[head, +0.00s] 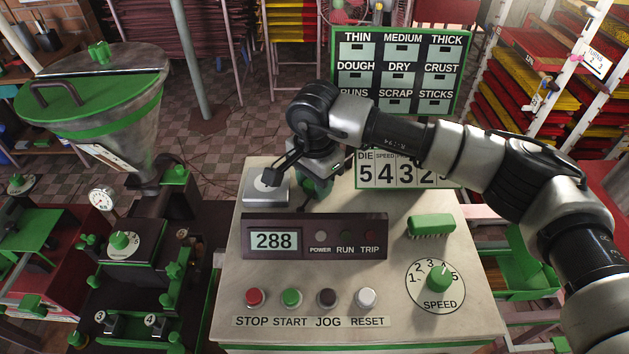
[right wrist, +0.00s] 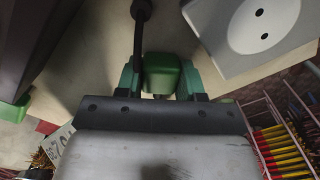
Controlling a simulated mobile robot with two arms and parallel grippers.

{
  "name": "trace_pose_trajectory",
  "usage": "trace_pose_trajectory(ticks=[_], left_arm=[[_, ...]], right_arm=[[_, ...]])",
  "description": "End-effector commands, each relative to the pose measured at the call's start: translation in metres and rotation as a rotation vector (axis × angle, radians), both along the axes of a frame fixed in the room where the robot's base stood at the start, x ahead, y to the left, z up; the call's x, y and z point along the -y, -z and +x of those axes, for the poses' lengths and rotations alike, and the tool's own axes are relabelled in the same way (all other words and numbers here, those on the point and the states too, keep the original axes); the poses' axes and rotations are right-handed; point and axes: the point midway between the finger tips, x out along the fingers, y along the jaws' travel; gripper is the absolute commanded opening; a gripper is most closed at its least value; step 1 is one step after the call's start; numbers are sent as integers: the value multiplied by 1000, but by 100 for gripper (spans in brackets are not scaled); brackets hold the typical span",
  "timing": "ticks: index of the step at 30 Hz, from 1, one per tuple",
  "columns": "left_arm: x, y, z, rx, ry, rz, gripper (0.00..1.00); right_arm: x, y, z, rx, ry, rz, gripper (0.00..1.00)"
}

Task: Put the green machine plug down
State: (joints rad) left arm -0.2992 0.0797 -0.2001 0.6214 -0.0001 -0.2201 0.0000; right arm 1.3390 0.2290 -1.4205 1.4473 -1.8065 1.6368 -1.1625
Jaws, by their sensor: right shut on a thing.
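My right gripper (head: 317,182) reaches down over the back of the control panel. In the right wrist view its two fingers (right wrist: 165,82) are closed around the green plug (right wrist: 168,72), one on each side. In the head view only a little of the green plug (head: 319,189) shows, under the gripper and partly hidden by it. I cannot tell whether the plug touches the panel top. A pale socket block (head: 265,191) stands just left of the gripper. Its two dark holes show in the right wrist view (right wrist: 263,24). My left gripper is not in view.
The cream panel (head: 390,290) bears a display (head: 273,241), several buttons, a green brush (head: 431,225) and a speed dial (head: 438,281). A sign board (head: 400,70) and a number card (head: 385,172) stand behind. A hopper machine (head: 110,110) is on the left.

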Motion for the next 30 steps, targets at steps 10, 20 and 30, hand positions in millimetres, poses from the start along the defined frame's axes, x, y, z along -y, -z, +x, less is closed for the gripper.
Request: trace_pose_trajectory(ticks=[10, 20, 30], left_arm=[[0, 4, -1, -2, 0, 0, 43], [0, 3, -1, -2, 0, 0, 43], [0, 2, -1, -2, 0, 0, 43]], right_arm=[[0, 2, 0, 1, 0, -1, 56], [0, 1, 0, 1, 0, -1, 63], [0, -31, 1, 7, -1, 1, 63]])
